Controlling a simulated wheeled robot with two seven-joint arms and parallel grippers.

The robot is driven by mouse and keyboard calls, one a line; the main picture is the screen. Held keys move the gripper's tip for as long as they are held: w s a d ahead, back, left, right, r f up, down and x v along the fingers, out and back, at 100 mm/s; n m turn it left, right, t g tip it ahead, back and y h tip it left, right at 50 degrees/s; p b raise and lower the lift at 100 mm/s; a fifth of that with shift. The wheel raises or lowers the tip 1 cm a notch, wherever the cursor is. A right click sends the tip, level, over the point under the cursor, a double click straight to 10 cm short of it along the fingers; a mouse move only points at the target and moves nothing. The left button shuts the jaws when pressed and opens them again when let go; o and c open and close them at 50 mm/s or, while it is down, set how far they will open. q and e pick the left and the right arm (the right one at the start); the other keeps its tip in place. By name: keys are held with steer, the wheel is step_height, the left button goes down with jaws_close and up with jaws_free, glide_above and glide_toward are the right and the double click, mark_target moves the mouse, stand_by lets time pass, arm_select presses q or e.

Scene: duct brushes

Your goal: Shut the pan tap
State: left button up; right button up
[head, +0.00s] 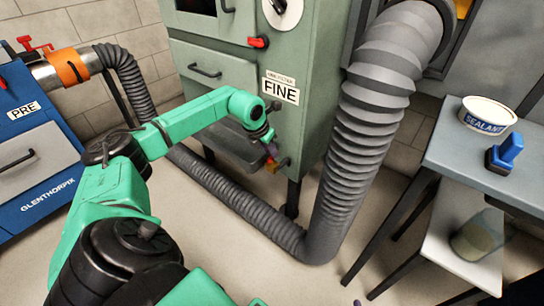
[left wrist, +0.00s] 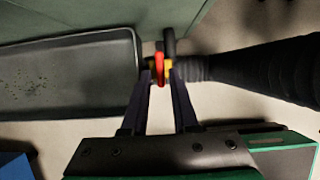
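The grey pan (head: 222,147) sits low under the green cabinet. In the left wrist view the pan (left wrist: 60,100) fills the left side, with dark specks on its floor. The tap (left wrist: 169,70) is at the pan's right end, with a red lever (left wrist: 159,68) and a yellow-brass body. My left gripper (left wrist: 163,78) has its two dark fingers apart, with the red lever between their tips. I cannot tell whether either finger touches it. In the head view my left gripper (head: 270,148) largely hides the tap. A small purple tip (head: 357,302) at the bottom edge may be my right gripper.
A thick ribbed grey duct (head: 360,130) stands right of the cabinet (head: 235,55), and a thinner hose runs along the floor. A blue unit (head: 40,150) stands left. A table (head: 465,150) with a sealant tub (head: 487,115) and a blue-handled tool (head: 505,152) is right.

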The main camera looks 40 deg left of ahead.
mark_target(272, 159)
arm_select(q)
steer(key=x, duration=0.2)
steer(key=shift+w+f, duration=0.15)
steer(key=shift+f, duration=0.05)
arm_select(e)
steer(key=shift+f, duration=0.4)
arm_select(q)
jaws_close()
